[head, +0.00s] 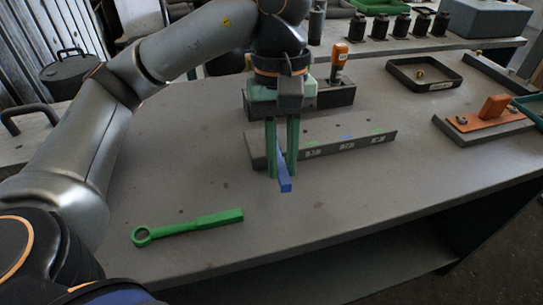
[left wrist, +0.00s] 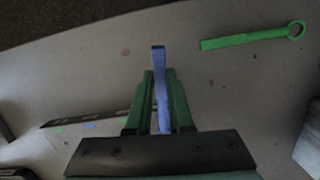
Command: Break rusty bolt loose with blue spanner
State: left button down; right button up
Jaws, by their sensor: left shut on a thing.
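My left gripper (head: 281,174) is shut on the blue spanner (head: 285,184) and holds it above the middle of the table. The spanner's blue end sticks out past the fingertips; it also shows between the fingers in the left wrist view (left wrist: 158,58). Its other end is hidden by the gripper. At the right, an orange plate (head: 485,121) on a dark base carries small bolt-like pieces and an upright orange block (head: 494,107). I cannot tell which piece is the rusty bolt. My right gripper is not in view.
A green ring spanner (head: 190,226) lies near the front left. A grey labelled rack (head: 340,146) lies just behind the held spanner. An orange-handled tool (head: 339,54) stands in a block behind. A dark tray (head: 424,83) is at the back right. The front middle is clear.

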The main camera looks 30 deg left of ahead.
pick_arm(q)
jog(key=shift+w+d+n, duration=0.5)
jog(key=shift+w+n, duration=0.2)
jog(key=shift+r, duration=0.2)
notch_tip(320, 180, up, 8)
jog(key=p, duration=0.6)
jog(key=shift+f, duration=0.2)
jog(key=shift+s+f, duration=0.1)
